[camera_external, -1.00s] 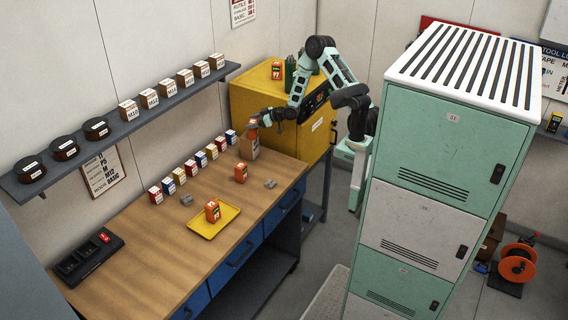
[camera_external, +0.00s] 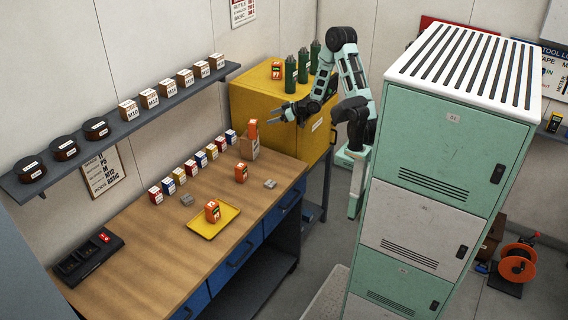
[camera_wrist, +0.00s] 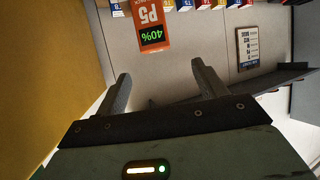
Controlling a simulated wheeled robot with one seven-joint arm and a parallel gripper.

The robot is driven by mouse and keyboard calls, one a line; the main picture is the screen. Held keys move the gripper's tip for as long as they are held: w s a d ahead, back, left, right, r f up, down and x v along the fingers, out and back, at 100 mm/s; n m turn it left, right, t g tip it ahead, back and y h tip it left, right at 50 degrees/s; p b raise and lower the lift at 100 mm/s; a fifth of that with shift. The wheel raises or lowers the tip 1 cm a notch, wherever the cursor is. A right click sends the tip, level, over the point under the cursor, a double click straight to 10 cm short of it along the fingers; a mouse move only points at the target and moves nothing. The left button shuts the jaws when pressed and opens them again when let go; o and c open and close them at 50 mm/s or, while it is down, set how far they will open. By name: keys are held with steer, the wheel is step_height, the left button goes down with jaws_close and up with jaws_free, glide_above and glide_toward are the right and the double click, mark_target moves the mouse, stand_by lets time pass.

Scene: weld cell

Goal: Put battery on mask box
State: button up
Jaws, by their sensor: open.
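An orange battery (camera_external: 253,128) stands upright on the brown mask box (camera_external: 249,148) at the back end of the workbench. The same battery (camera_wrist: 150,28), marked P5 and 40%, shows upside down at the top of the wrist view. My gripper (camera_external: 274,113) is open and empty, to the right of the battery and apart from it. In the wrist view my gripper's two fingers (camera_wrist: 163,85) are spread with nothing between them. Other orange batteries stand on the bench (camera_external: 241,173), in the yellow tray (camera_external: 203,233) and on the yellow cabinet (camera_external: 277,70).
A row of small coloured boxes (camera_external: 190,168) runs along the wooden bench (camera_external: 140,262). A black charger (camera_external: 88,257) lies at the near left. Green cylinders (camera_external: 290,72) stand on the yellow cabinet (camera_external: 255,95). A tall locker (camera_external: 430,150) stands at right.

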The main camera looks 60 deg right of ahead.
steer(key=s+a+r+n+g+h, duration=0.1)
steer(key=s+a+g, duration=0.2)
steer(key=a, duration=0.4)
steer(key=s+a+n+g+h, duration=0.1)
steer(key=s+a+g, duration=0.1)
steer(key=s+a, duration=0.35)
steer(key=s+a+r+g+h, duration=0.1)
steer(key=s+a, duration=0.4)
steer(key=s, duration=0.5)
steer(key=s+a+r+n+g+h, duration=0.1)
steer(key=s+a+r+g, duration=0.2)
steer(key=s, duration=0.8)
steer(key=a+g, duration=0.2)
steer(key=g, duration=0.1)
steer(key=shift+s+a, duration=0.15)
steer(key=shift+s, duration=0.15)
step_height(320, 180, down, 29)
steer(key=b, duration=2.9)
steer(key=shift+o, duration=0.4)
steer(key=shift+w, duration=0.15)
